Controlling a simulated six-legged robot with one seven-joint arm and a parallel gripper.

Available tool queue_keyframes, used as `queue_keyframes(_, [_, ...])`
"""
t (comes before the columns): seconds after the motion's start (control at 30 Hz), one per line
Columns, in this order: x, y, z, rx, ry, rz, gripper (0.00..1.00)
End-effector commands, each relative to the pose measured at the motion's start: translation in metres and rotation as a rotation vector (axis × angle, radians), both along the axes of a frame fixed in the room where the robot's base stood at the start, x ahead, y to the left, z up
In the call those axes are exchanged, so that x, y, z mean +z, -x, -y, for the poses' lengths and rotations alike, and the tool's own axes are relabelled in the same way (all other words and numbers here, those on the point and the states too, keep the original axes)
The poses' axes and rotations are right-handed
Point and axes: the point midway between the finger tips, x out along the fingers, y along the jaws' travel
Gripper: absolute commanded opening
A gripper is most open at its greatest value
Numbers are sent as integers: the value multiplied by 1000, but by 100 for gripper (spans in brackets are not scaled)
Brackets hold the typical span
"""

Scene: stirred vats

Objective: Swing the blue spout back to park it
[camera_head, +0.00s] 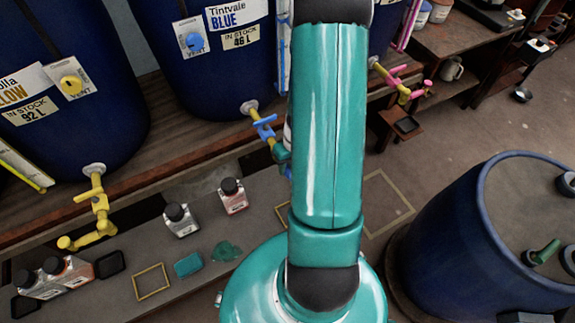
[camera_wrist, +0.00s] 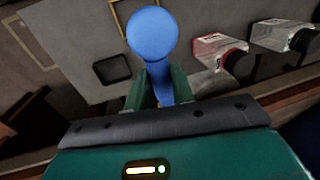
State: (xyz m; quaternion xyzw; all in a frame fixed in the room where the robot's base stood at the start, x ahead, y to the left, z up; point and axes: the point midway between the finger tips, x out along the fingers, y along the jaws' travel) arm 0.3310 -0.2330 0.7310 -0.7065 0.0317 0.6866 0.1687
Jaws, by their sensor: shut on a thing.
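The blue spout (camera_wrist: 153,38) shows in the wrist view as a round blue knob end with a stem below it. My gripper (camera_wrist: 160,82) has its two green fingers on either side of that stem, shut on it. In the head view, the tap with blue parts (camera_head: 265,131) sticks out from the front of the blue-labelled vat (camera_head: 213,75), on a yellow stub. My arm hides much of that tap's lower end and most of my gripper there.
A yellow tap (camera_head: 98,207) hangs from the left vat, and a pink-handled tap (camera_head: 402,84) is at right. A large blue drum (camera_head: 450,240) stands at right.

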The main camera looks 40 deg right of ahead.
Motion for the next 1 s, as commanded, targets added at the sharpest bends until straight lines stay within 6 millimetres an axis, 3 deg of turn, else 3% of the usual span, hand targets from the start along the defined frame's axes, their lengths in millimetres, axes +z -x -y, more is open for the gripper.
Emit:
queue_keyframes(0.47, [0,1,9,126,-1,0,0])
queue_keyframes(1.0, [0,-3,40,604,-1,0,0])
